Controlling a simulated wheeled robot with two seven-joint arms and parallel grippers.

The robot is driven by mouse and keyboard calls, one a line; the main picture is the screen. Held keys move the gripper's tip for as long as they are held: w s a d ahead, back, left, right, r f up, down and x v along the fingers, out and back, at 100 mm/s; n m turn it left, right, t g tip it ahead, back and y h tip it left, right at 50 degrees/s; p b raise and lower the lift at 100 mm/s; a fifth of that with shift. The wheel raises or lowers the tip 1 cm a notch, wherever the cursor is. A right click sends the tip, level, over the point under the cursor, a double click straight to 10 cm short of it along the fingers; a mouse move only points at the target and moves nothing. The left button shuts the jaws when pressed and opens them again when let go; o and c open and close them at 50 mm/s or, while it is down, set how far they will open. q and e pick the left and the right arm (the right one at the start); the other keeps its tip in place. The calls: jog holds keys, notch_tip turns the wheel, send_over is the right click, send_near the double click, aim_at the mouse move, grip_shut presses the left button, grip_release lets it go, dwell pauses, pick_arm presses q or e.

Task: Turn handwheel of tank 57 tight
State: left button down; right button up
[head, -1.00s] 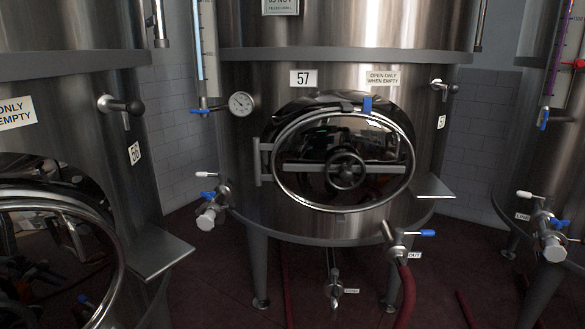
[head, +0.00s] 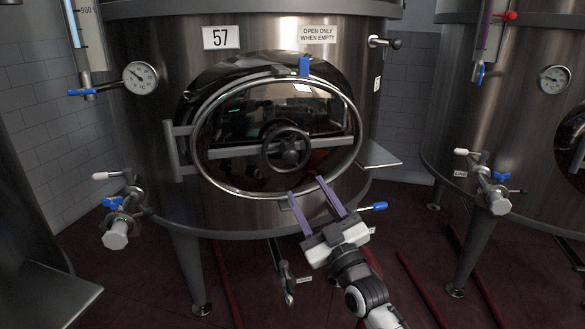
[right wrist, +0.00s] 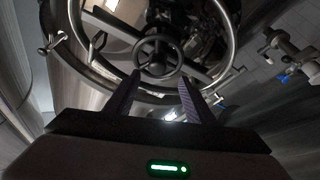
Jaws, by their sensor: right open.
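Tank 57 (head: 140,130) is a steel tank with a "57" plate (head: 221,37). Its oval manway door (head: 240,170) is seated in its frame, with a crossbar over it. The black handwheel (head: 286,147) sits at the middle of the crossbar; it also shows in the right wrist view (right wrist: 158,55). My right gripper (head: 307,187) is open and empty, its two long fingers pointing up at the lower rim of the door, below the handwheel. In the right wrist view the fingers (right wrist: 160,85) reach toward the wheel's lower edge, apparently without touching it. My left gripper is not in view.
A dial gauge (head: 141,77) and a blue-handled valve (head: 115,215) stick out on the left. A small shelf (head: 378,155) juts out at the right. A second tank (head: 480,120) stands further right. Red hoses (head: 430,285) lie on the floor.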

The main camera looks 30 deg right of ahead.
aim_at(293, 161)
jog(key=x, duration=1)
jog(key=shift+w+d+r, duration=0.1)
jog(key=shift+d+r, duration=0.1)
jog(key=shift+r, duration=0.15)
grip_shut()
